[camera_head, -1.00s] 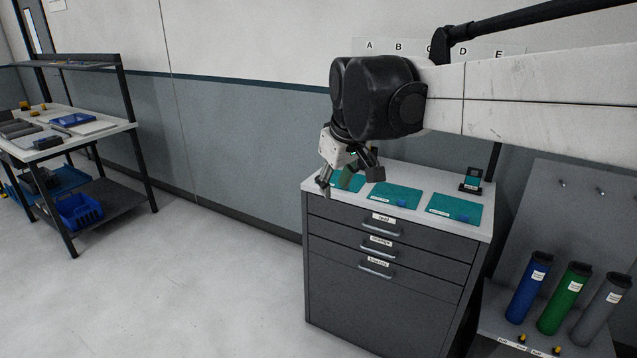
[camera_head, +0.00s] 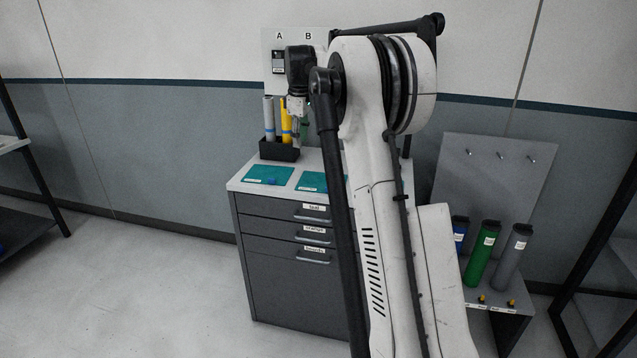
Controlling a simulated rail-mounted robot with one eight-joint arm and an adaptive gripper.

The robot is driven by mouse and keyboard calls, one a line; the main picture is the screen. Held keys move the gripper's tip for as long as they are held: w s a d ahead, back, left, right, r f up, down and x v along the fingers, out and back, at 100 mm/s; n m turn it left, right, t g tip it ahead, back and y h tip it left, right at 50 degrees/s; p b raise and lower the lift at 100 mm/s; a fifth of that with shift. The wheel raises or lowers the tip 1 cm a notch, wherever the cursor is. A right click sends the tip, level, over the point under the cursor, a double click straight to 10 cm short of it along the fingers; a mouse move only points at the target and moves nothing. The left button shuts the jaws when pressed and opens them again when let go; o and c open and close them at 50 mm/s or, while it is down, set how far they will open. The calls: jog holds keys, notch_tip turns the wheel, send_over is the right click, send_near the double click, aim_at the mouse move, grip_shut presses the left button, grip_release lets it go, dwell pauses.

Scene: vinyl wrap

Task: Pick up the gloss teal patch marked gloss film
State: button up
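Two teal patches lie flat on the white top of the drawer cabinet: a left one (camera_head: 268,175) and a right one (camera_head: 311,181), partly cut off by my arm. Each has a small white label, too small to read, so I cannot tell which is gloss film. Any patch farther right is hidden by my arm. My gripper (camera_head: 297,138) points down above the back of the cabinet, beside the rolls and above the patches. Its fingers are small and overlap the things behind, so I cannot tell whether they are open or hold anything.
A black holder (camera_head: 279,150) with upright rolls, one grey and one yellow, stands at the cabinet's back left. A wall board (camera_head: 296,60) reads A and B. Green (camera_head: 483,255), grey (camera_head: 513,257) and blue tubes stand right. Floor at left is clear.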

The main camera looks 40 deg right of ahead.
jog(key=w+d+f+n+g, duration=0.1)
jog(key=w+d+f+n, duration=0.1)
jog(key=d+f, duration=0.95)
jog(key=shift+y, duration=0.3)
jog(key=f, duration=0.3)
jog(key=d+f+p, duration=0.1)
jog(key=f, duration=0.3)
jog(key=shift+d, duration=0.2)
jog(key=shift+s+d+f+p, duration=0.1)
jog(key=shift+d+f+p, duration=0.15)
jog(key=shift+f, duration=1.1)
jog(key=shift+d+f+p, duration=0.1)
jog(key=shift+d+f, duration=0.15)
jog(key=shift+f, duration=1.1)
grip_shut()
